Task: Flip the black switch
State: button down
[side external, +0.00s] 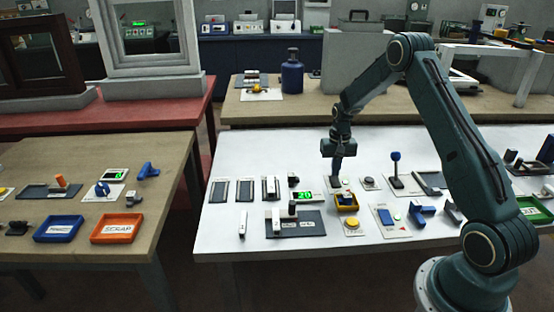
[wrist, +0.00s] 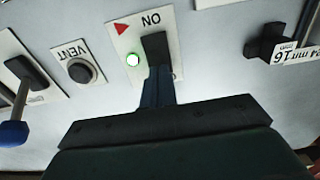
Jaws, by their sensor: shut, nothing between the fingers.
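The black switch (wrist: 155,48) is a dark rocker or lever on a white plate in the wrist view. The plate carries the letters ON, a red triangle and a lit green lamp (wrist: 133,60). My gripper (wrist: 157,75) is shut with nothing in it, and its fingertips are at the near end of the switch; I cannot tell if they touch it. In the side external view my gripper (side external: 337,172) points down over the switch's plate (side external: 343,184) and hides the switch.
A VENT button (wrist: 80,71) and a lever with a blue knob (wrist: 13,133) stand to one side in the wrist view. A black fixture marked 16 (wrist: 270,42) is on the other side.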

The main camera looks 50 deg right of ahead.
aim_at(334, 178)
jog(key=shift+f, duration=0.7)
dwell(0.6)
jog(key=shift+r, duration=3.55)
